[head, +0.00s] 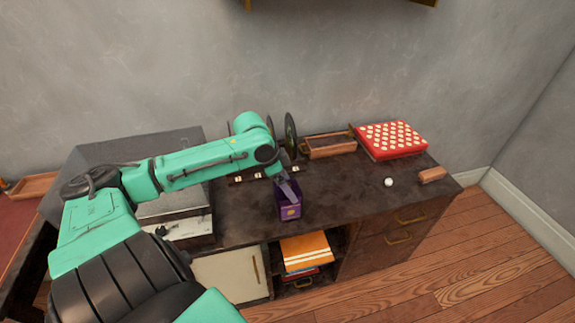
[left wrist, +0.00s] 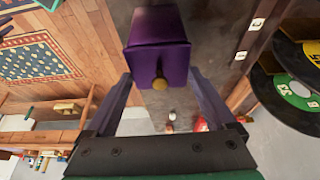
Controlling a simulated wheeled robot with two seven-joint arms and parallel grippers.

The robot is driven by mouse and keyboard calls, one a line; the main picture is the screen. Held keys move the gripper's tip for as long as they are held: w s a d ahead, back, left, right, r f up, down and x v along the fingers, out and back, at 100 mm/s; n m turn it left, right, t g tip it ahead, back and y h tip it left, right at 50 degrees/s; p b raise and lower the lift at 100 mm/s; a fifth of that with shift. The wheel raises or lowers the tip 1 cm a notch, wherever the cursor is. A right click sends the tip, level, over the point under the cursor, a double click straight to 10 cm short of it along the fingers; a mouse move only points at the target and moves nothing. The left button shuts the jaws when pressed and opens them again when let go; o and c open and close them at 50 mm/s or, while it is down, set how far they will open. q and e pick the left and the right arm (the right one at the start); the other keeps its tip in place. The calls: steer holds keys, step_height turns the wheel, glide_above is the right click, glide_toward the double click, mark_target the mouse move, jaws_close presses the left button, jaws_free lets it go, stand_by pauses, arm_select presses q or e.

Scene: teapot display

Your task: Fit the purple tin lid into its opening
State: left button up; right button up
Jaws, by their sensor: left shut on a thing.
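The purple tin (head: 291,210) stands upright on the dark cabinet top, with a gold emblem on its front. In the left wrist view the tin (left wrist: 155,22) shows beyond the purple lid (left wrist: 158,62), which has a round gold knob facing the camera. My left gripper (head: 289,190) reaches down from above at the tin's top. In the left wrist view the fingertips of my left gripper (left wrist: 160,75) are on either side of the lid, shut on it. The tin's opening is hidden, and I cannot tell whether the lid is seated. My right gripper is not in view.
Upright discs (head: 290,135) stand behind the tin. A wooden tray (head: 330,146) and a red patterned box (head: 391,139) are at the back right. A white ball (head: 388,182) and a small brown block (head: 432,175) lie on the right. The cabinet top right of the tin is clear.

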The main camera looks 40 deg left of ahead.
arm_select(q)
steer(key=shift+f, duration=0.1)
stand_by(0.3)
steer(key=o, duration=1.1)
steer(key=shift+s+a+r+p, duration=0.1)
steer(key=shift+s+r+p, duration=0.05)
steer(key=shift+r+p, duration=0.25)
steer(key=p+v, duration=0.1)
steer(key=v, duration=1.2)
steer(key=shift+r+p, duration=0.3)
steer(key=shift+p, duration=0.1)
